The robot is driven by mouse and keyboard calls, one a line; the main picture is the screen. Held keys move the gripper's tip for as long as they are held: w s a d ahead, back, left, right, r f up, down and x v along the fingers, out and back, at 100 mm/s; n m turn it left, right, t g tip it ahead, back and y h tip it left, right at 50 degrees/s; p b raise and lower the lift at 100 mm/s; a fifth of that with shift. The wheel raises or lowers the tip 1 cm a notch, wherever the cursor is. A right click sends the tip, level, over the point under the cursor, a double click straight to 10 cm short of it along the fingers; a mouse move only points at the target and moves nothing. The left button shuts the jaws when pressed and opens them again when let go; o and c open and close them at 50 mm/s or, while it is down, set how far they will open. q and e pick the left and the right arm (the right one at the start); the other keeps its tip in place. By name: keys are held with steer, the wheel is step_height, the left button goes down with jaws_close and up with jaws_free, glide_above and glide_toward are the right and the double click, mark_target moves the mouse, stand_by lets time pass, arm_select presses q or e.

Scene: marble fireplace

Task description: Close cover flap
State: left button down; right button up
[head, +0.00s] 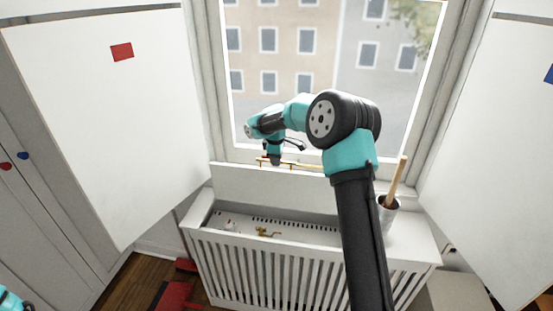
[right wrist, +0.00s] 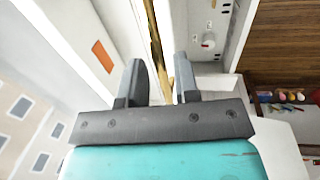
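The cover flap (head: 265,185) is a white panel raised upright at the back of the slatted white radiator cover (head: 205,212), below the window. A thin brass rail (head: 305,165) runs along its top edge. My right gripper (head: 273,159) is at this top edge, left of the middle. In the right wrist view, its two dark fingers (right wrist: 161,72) stand apart, with the brass rail (right wrist: 154,45) running between them; I cannot tell if either finger touches it. My left gripper is out of view; only a bit of my left arm shows at the lower left.
Inside the open cover are a brass valve (head: 266,232) and a white knob (head: 230,224). A grey pot (head: 388,212) with a wooden stick stands on the cover's right end. White panels flank the window; the left one bears a red square (head: 122,52). Red objects (head: 175,296) lie on the floor.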

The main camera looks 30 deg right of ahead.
jaws_close()
steer(key=shift+s+a, duration=0.1)
steer(key=shift+a, duration=0.05)
stand_by(0.4)
